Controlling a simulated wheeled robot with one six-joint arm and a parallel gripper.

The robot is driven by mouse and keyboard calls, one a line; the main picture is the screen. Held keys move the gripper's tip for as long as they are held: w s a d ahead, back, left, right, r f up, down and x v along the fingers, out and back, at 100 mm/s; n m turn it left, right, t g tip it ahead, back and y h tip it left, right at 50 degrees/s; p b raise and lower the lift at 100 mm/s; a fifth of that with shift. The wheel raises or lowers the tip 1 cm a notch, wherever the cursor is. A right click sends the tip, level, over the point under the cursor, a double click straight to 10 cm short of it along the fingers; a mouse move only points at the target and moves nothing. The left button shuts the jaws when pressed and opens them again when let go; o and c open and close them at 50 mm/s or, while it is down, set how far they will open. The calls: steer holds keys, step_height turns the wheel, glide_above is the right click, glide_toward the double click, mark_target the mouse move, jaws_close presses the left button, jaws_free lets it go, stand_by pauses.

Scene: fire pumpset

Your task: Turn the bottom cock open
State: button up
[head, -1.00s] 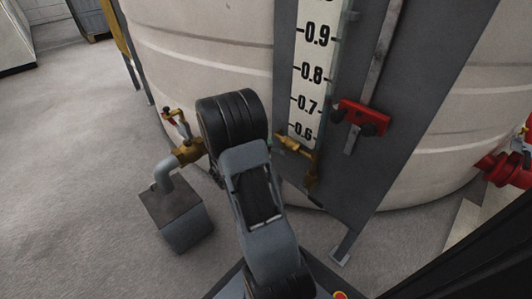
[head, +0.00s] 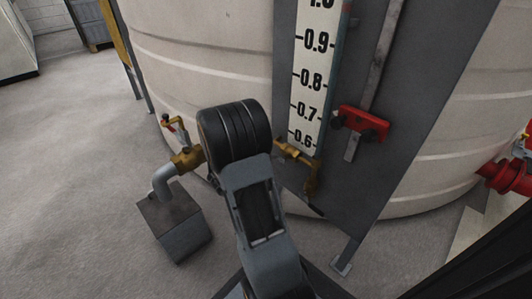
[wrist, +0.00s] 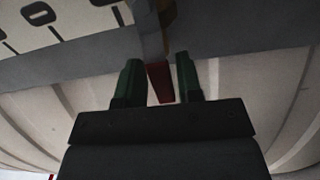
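The bottom cock is a brass fitting (head: 297,155) at the foot of the level gauge, with a brass elbow (head: 311,182) turned down below it. In the wrist view a red lever (wrist: 160,82) shows between the two green fingers of my gripper (wrist: 160,78). The fingers stand apart, with a narrow gap on the lever's right and very little on its left. I cannot tell whether the left finger touches it or how deep the lever sits between them. In the head view my arm hides the gripper and the lever.
A white scale (head: 313,75) and a red clamp (head: 362,124) are on the grey gauge panel (head: 395,110) before the cream tank (head: 190,60). Red pipework (head: 508,175) is at right.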

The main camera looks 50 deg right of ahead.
steer(key=shift+o, duration=1)
steer(key=w+a+p, duration=0.1)
steer(key=a+p, duration=0.2)
steer(key=a, duration=1.1)
steer(key=shift+p, duration=0.35)
steer(key=shift+d, duration=0.1)
steer(key=s+a+r+g+y+p, duration=0.1)
steer(key=s+a+r+y+p, duration=0.15)
steer(key=r+p, duration=0.5)
steer(key=s+a+r+m+g+y+p, duration=0.1)
steer(key=s+r+y+p, duration=0.1)
steer(key=r+y+p, duration=0.35)
steer(key=s+a+r+y+p, duration=0.1)
steer(key=s+a+r+p, duration=0.15)
steer(key=r+p, duration=0.65)
steer(key=a+r+n+t+y+p, duration=0.1)
steer(key=a+r+t+y+p, duration=0.2)
steer(key=r+p, duration=0.5)
steer(key=a+r+n+t+y+p, duration=0.1)
steer(key=a+r+t+y+p, duration=0.2)
steer(key=r, duration=1.4)
steer(key=a+y+p, duration=0.3)
steer(key=a+p, duration=0.2)
steer(key=shift+r+t+p, duration=0.2)
steer(key=shift+t+p, duration=0.2)
